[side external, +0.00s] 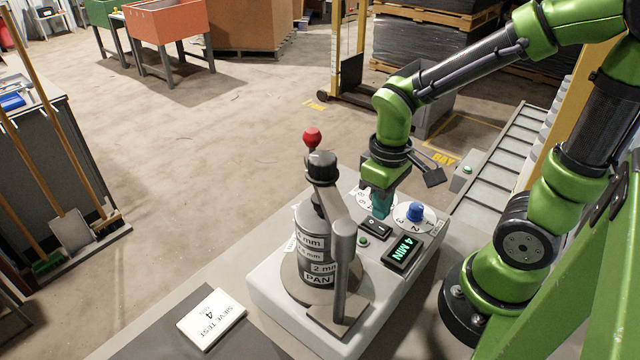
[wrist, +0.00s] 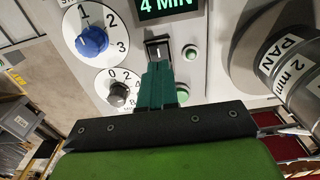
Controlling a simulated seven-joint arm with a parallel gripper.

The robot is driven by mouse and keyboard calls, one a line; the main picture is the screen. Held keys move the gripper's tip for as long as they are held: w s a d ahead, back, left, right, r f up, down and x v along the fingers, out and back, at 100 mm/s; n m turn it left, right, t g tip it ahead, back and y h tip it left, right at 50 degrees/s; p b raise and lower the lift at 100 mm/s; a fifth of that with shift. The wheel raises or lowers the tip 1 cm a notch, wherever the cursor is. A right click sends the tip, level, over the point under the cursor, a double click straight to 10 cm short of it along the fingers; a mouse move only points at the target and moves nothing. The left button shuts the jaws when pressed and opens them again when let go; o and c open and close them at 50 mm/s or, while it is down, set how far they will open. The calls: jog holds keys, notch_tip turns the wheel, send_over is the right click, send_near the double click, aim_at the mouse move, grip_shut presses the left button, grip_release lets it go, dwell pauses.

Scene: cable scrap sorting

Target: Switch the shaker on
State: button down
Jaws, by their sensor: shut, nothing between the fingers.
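The shaker (side external: 265,283) is a pale grey box with a stack of sieves (side external: 311,243) clamped on it. Its black rocker switch (side external: 375,229) is on the panel and also shows in the wrist view (wrist: 158,48). My gripper (side external: 381,214) has its teal fingers shut with nothing between them, pointing down at the panel. In the wrist view the fingertips (wrist: 158,64) overlap the near end of the switch. I cannot tell whether they touch it. The display (side external: 403,253) is lit and reads 4 MIN. A blue knob (side external: 415,211) is beside the switch.
A grey knob (wrist: 121,91) and green buttons or lamps (wrist: 190,52) are close to the fingers. The red-topped clamp post (side external: 312,138) stands tall by the sieves. A "SIEVE TEST" card (side external: 211,317) lies left of the shaker. A roller conveyor (side external: 500,160) is behind.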

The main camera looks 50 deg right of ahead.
aim_at(384, 230)
notch_tip(384, 230, up, 12)
jog(key=s, duration=0.2)
jog(key=shift+f, duration=0.25)
jog(key=shift+w, duration=0.1)
jog(key=m+t, duration=0.1)
jog(key=t, duration=0.1)
jog(key=w+a+r+m+t+y, duration=0.1)
jog(key=t, duration=0.1)
jog(key=w+m+t+y, duration=0.1)
jog(key=m+t, duration=0.1)
jog(key=t, duration=0.1)
jog(key=shift+w+a+r, duration=0.15)
jog(key=shift+a+r, duration=0.2)
jog(key=shift+a, duration=0.05)
